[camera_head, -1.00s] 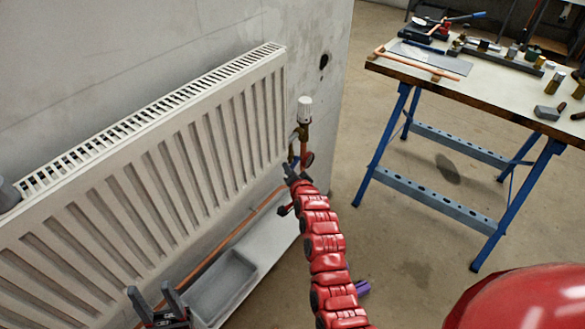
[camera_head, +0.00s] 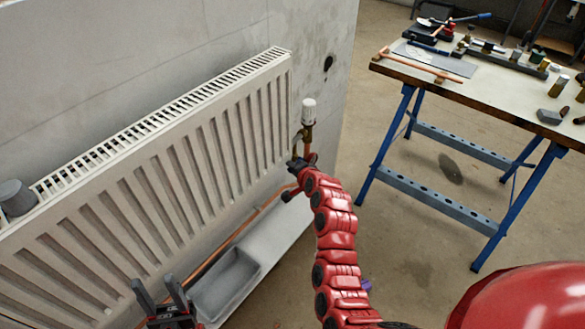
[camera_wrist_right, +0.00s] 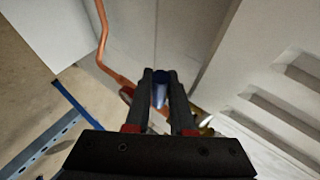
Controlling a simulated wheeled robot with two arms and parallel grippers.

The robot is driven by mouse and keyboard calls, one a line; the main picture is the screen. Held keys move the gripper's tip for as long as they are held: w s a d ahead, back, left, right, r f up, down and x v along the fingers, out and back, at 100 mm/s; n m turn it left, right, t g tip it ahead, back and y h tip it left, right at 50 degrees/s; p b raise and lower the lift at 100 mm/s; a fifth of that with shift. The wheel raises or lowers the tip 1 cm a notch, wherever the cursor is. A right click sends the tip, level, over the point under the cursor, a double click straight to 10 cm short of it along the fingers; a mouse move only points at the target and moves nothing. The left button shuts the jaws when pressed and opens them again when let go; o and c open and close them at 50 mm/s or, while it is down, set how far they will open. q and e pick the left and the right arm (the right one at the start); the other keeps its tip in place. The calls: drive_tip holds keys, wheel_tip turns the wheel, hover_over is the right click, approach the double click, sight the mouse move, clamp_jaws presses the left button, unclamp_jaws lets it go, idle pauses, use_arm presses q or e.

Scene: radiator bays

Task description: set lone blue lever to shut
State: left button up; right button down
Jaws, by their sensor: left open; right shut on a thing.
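The blue lever (camera_wrist_right: 160,89) shows in the right wrist view between the two fingers of my right gripper (camera_wrist_right: 160,78), which is shut on it. The lever sits by brass fittings and a copper pipe at the radiator's end. In the head view my right gripper (camera_head: 296,163) is at the pipework below the white valve head (camera_head: 309,111), and it and my arm hide the lever there. Whether the lever lies along or across the pipe is hard to tell. My left gripper (camera_head: 155,291) is open and empty, low in front of the radiator.
The white radiator (camera_head: 292,90) hangs on the grey wall, with a grey cup-like object (camera_head: 15,197) on top. A grey tray (camera_head: 252,266) lies below it. A workbench (camera_head: 402,70) with tools stands at right. Floor between is mostly clear.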

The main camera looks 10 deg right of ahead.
drive_tip(key=c, duration=0.8)
unclamp_jaws()
